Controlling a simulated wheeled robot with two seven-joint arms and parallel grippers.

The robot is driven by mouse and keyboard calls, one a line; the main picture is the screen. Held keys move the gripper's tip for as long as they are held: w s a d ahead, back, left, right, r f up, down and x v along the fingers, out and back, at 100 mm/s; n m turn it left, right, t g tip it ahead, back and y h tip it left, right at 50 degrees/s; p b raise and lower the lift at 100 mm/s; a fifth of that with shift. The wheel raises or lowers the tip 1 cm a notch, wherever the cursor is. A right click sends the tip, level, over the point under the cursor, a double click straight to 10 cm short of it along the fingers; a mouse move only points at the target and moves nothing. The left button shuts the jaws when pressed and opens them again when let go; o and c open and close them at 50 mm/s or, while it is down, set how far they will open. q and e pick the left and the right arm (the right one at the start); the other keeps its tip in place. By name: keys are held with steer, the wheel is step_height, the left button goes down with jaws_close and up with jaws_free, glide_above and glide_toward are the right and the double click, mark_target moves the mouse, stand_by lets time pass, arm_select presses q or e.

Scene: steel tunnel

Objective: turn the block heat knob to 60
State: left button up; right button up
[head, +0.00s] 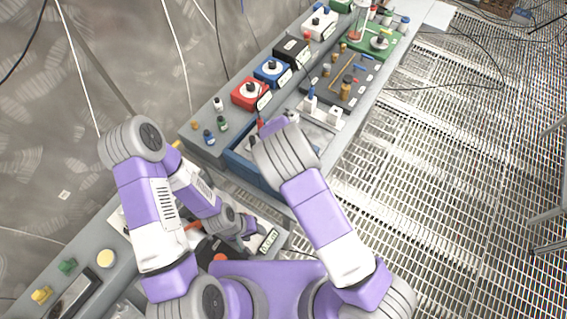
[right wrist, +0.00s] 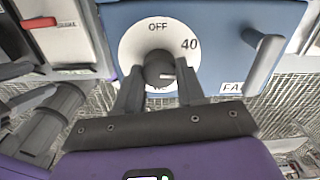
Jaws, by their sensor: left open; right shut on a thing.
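A round dark knob (right wrist: 159,68) sits at the middle of a white dial (right wrist: 130,50) on a blue panel (right wrist: 220,22) in the right wrist view. The dial reads OFF at the top and 40 at the upper right; its lower marks are mostly hidden. My right gripper (right wrist: 160,85) is shut on the knob, one finger on each side. I cannot tell the pointer's exact setting. My right gripper is hidden behind my arm in the head view. My left gripper (head: 247,228) is open and empty, low over the near bench.
A white unit with a red switch (right wrist: 38,23) is at left. Red (head: 250,92), blue (head: 272,70) and black (head: 291,50) boxes line the far bench. Grated floor lies open at right.

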steer(key=shift+m+p, duration=0.45)
steer(key=shift+m, duration=1.85)
steer(key=o, duration=1.1)
steer(key=shift+c, duration=0.2)
steer(key=shift+r, duration=0.1)
step_height(320, 180, up, 8)
steer(key=shift+f, duration=0.25)
